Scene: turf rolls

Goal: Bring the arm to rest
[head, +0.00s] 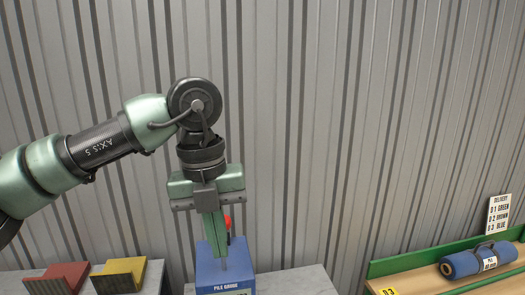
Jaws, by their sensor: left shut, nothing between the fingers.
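My left arm comes in from the left, bends at its wrist and points its gripper (222,264) straight down. The gripper is shut and empty. Its fingertips show in front of or just above a blue box (238,284) with a white printed label on a grey table. I cannot tell whether they touch it. A small red part (228,221) shows beside the fingers, partly hidden by them. My right gripper is not in view.
A red holder (58,278) and a yellow holder (120,272) stand on a grey table at left. At right, a blue roll (478,262) lies on a wooden bench (420,268) near a delivery sign (498,214). A corrugated metal wall (350,120) stands behind.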

